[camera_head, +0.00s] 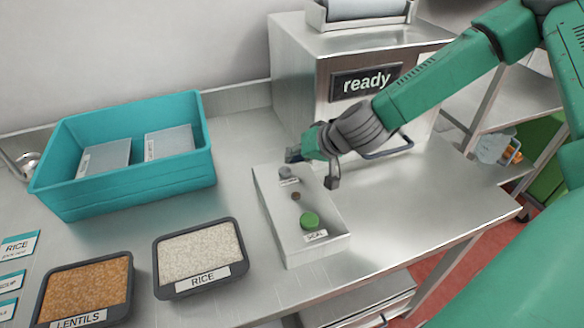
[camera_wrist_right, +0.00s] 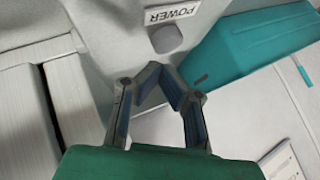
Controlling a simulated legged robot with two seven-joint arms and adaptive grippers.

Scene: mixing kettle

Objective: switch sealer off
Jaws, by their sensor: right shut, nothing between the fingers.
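The sealer (camera_head: 310,90) is a metal box with a dark display (camera_head: 367,82) reading "ready". In front of it lies a grey control panel (camera_head: 275,215) with a grey power knob (camera_head: 285,173), a small brown round spot (camera_head: 296,196) and a green SEAL button (camera_head: 310,220). My right gripper (camera_head: 293,155) is shut and empty, just beyond the knob at the panel's far end. In the right wrist view its tips (camera_wrist_right: 155,68) meet close to the knob (camera_wrist_right: 166,39) beside the POWER label (camera_wrist_right: 173,14); I cannot tell whether they touch it. My left gripper is not in view.
A teal bin (camera_head: 130,190) with grey packs stands at the left. Trays of rice (camera_head: 197,253) and lentils (camera_head: 86,288) sit in front of it, with label cards (camera_head: 18,246) at the left edge. The counter (camera_head: 410,215) is clear right of the panel.

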